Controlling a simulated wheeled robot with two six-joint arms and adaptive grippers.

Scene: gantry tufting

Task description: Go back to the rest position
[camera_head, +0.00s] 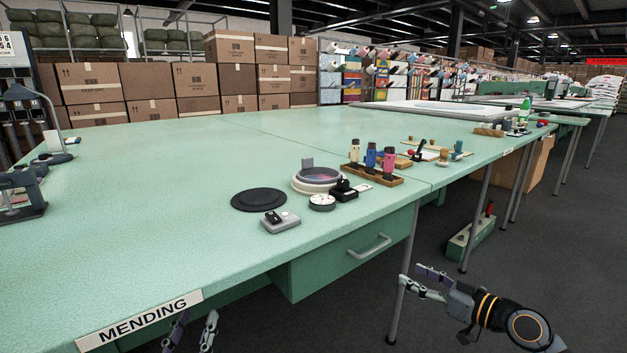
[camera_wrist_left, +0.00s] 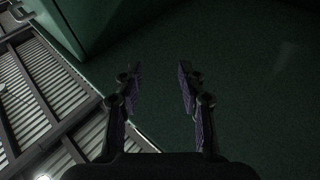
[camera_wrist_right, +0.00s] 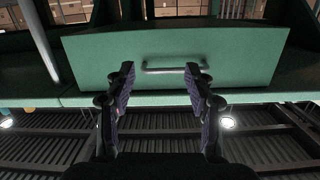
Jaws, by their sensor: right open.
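My left gripper (camera_head: 194,332) shows at the bottom edge of the head view, in front of the table and below its edge by the MENDING label. In the left wrist view its fingers (camera_wrist_left: 159,88) are apart with nothing between them. My right gripper (camera_head: 424,281) is in the lower right of the head view, clear of the table and to the right of the drawer. In the right wrist view its fingers (camera_wrist_right: 160,85) are open and empty, with the closed green drawer front (camera_wrist_right: 245,55) and its handle (camera_wrist_right: 172,68) beyond them.
The green table (camera_head: 150,200) carries a black disc (camera_head: 258,200), a round dish (camera_head: 317,180), a grey device (camera_head: 281,222) and a wooden rack of bottles (camera_head: 372,175). A table leg (camera_head: 405,275) stands left of my right gripper. Open floor (camera_head: 400,335) lies around it.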

